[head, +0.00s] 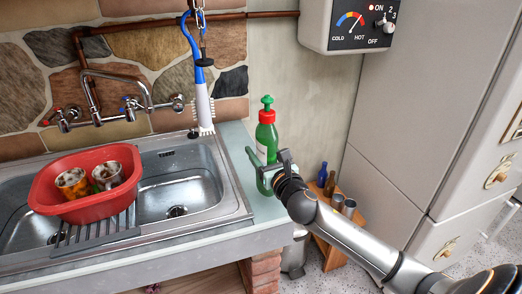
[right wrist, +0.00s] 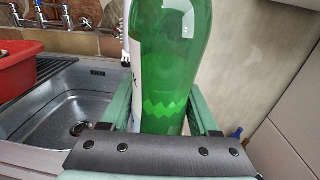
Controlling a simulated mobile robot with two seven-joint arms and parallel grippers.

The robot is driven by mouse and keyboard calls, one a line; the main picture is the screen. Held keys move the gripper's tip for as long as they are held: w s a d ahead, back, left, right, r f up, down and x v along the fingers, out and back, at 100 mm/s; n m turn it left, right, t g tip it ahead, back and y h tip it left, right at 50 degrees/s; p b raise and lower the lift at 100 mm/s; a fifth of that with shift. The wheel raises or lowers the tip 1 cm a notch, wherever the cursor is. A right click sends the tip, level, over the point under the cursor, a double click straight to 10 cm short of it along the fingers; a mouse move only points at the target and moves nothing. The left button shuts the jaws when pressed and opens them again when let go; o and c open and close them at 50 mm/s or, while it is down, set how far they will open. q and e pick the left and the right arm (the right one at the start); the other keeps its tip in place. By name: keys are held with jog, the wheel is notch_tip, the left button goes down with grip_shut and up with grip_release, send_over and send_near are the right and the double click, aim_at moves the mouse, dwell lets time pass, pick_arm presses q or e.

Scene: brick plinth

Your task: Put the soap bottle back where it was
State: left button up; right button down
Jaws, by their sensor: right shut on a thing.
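The soap bottle (head: 266,137) is green with a white label, a red collar and a green pump top. In the head view it is upright at the right end of the counter beside the sink, near the wall. My right gripper (head: 267,161) is around its lower part and shut on it. In the right wrist view the green bottle (right wrist: 172,62) stands between the two fingers, its top out of frame. Its base is hidden by the gripper, so I cannot tell whether it touches the counter. My left gripper is not in view.
A steel sink (head: 210,185) holds a red basin (head: 75,205) with cups, at left. A white and blue brush (head: 203,100) hangs behind the sink. Right of the counter (head: 232,137) are a low wooden crate (head: 325,250) with bottles and tall cabinets (head: 410,110). A heater box hangs above.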

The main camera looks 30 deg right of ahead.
aim_at(262, 162)
jog(key=shift+w+d+f+b, duration=0.1)
jog(key=shift+w+f+b, duration=0.1)
jog(key=shift+f, duration=0.65)
jog(key=shift+w+d+f+b, duration=0.1)
jog(key=shift+f+b, duration=0.1)
jog(key=shift+f, duration=0.65)
jog(key=shift+f, duration=0.15)
jog(key=shift+c, duration=0.6)
grip_release()
jog(key=shift+s+f, duration=0.1)
jog(key=shift+s, duration=0.1)
jog(key=s+a, duration=0.2)
jog(key=s, duration=0.9)
jog(key=shift+s+b, duration=0.35)
jog(key=shift+b, duration=0.05)
